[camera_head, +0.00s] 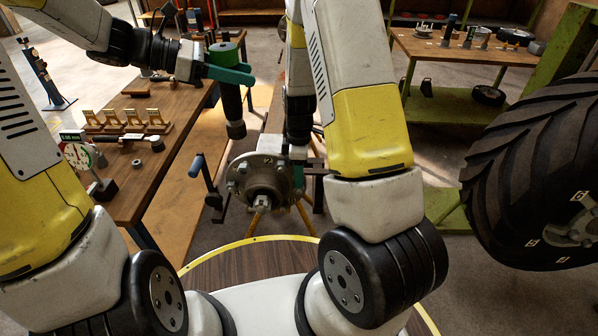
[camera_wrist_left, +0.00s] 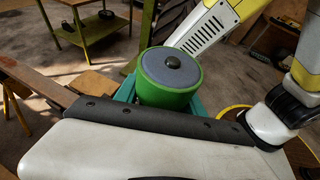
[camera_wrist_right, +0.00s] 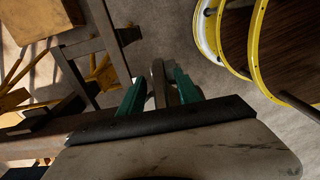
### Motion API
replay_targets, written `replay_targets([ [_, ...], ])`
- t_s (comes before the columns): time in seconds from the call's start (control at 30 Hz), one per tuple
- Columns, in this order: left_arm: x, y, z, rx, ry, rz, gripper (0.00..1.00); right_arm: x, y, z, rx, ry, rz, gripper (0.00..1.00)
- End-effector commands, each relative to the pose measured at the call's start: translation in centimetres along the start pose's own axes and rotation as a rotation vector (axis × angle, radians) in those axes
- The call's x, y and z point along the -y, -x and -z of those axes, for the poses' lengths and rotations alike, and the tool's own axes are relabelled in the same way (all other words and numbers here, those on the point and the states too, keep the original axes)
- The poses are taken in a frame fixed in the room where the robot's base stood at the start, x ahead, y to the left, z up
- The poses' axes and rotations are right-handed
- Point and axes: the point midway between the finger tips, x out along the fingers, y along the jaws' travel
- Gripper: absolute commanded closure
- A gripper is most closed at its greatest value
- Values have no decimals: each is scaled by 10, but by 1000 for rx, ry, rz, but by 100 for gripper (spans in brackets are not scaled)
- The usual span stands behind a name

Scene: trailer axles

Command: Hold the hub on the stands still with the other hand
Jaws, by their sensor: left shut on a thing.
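The hub (camera_head: 245,172), a round grey flange with studs, sits in the middle of the head view above yellow stand legs (camera_head: 256,222). My right gripper (camera_head: 298,168) is at the hub's right edge, partly hidden by my own arm. In the right wrist view its two teal fingers (camera_wrist_right: 158,95) stand apart on either side of a narrow grey part (camera_wrist_right: 158,78), with a gap showing; contact is unclear. My left gripper (camera_head: 232,74) is shut on a black tool with a green top (camera_head: 223,53), held upright above and left of the hub. The green top also shows in the left wrist view (camera_wrist_left: 170,80).
A wooden bench (camera_head: 125,185) at left carries yellow holders (camera_head: 125,120) and a dial gauge (camera_head: 78,155). A crank handle (camera_head: 203,180) stands just left of the hub. A large tyre (camera_head: 530,170) is at right. A green-legged table (camera_head: 465,48) stands behind.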

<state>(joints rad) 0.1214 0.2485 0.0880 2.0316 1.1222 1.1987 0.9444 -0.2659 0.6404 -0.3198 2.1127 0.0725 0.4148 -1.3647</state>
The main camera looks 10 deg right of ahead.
Motion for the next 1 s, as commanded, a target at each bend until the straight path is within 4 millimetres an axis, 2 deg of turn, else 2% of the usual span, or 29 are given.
replay_targets([
  [0.03, 0, 0, -1, 2, -2, -1, 100, 0, 0, 0, 0, 0, 0, 62],
  [0.23, 0, 0, -1, 2, -2, -1, 100, 0, 0, 0, 0, 0, 0, 100],
  [1.0, 0, 0, -1, 2, -2, -1, 100, -1, 1, 0, 0, 0, -1, 100],
])
